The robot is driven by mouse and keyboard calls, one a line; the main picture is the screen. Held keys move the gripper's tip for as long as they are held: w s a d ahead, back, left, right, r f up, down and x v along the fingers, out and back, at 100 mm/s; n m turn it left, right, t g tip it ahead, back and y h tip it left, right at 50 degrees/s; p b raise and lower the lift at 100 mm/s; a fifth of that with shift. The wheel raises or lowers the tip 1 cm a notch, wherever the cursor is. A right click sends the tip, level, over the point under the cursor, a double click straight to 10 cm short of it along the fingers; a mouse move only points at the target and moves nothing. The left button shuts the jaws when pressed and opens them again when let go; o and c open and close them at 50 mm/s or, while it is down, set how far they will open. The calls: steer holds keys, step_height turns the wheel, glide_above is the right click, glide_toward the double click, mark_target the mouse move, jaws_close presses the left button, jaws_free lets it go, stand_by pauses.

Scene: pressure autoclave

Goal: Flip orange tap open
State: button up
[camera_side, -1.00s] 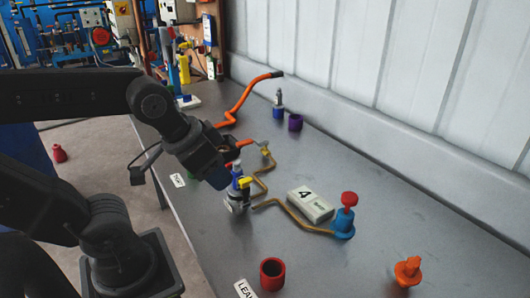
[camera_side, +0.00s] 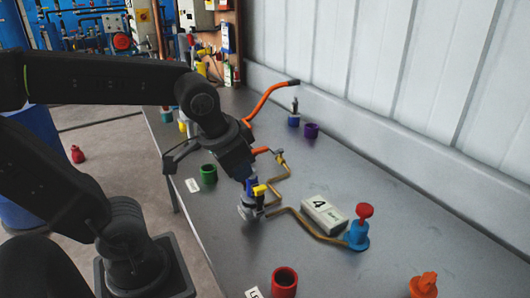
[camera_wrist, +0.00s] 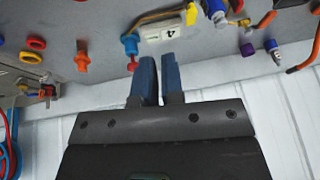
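An orange tap-shaped piece (camera_side: 424,286) stands upright on the bench at the bottom right of the side view, cut by the frame edge. It also shows in the wrist view (camera_wrist: 82,58), left of the fingers. A second orange part (camera_side: 262,151) sits by a brass fitting beside my arm; I cannot tell which is the tap meant. My gripper (camera_wrist: 160,56) has its two blue fingers slightly apart with nothing between them. In the side view my wrist hangs above and beside a silver valve (camera_side: 250,208) with a yellow handle (camera_side: 262,189); contact is unclear.
A blue fitting with a red knob (camera_side: 365,211) joins a brass pipe (camera_side: 310,228) beside the number 4 block (camera_side: 323,213). A red cup (camera_side: 285,281), green cup (camera_side: 208,174), purple cup (camera_side: 311,131) and orange hose (camera_side: 268,98) surround it. A ribbed wall closes the back. The bench's right front has free room.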

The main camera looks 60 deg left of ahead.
steer(key=w+a+g+y, duration=0.1)
steer(key=w+a, duration=0.1)
steer(key=w, duration=0.1)
steer(key=w+a+f+y, duration=0.1)
steer(key=w+a, duration=0.1)
steer(key=w, duration=0.1)
steer(key=w+a+f+g+y, duration=0.1)
steer(key=w+a, duration=0.1)
steer(key=w, duration=0.1)
steer(key=shift+w+a+f+g+y, duration=0.2)
steer(key=shift+w+a+g+y, duration=0.1)
steer(key=shift+w+a+y, duration=0.1)
jaws_close()
steer(key=w+a+f+g+y, duration=0.2)
steer(key=w+a+f+y, duration=0.2)
steer(key=w+a+f, duration=0.3)
steer(key=w+a, duration=0.1)
steer(key=w, duration=0.2)
steer(key=shift+w, duration=0.15)
steer(key=shift+a, duration=0.1)
steer(key=x, duration=1)
steer(key=shift+r, duration=0.1)
steer(key=a, duration=0.4)
steer(key=shift+a, duration=0.15)
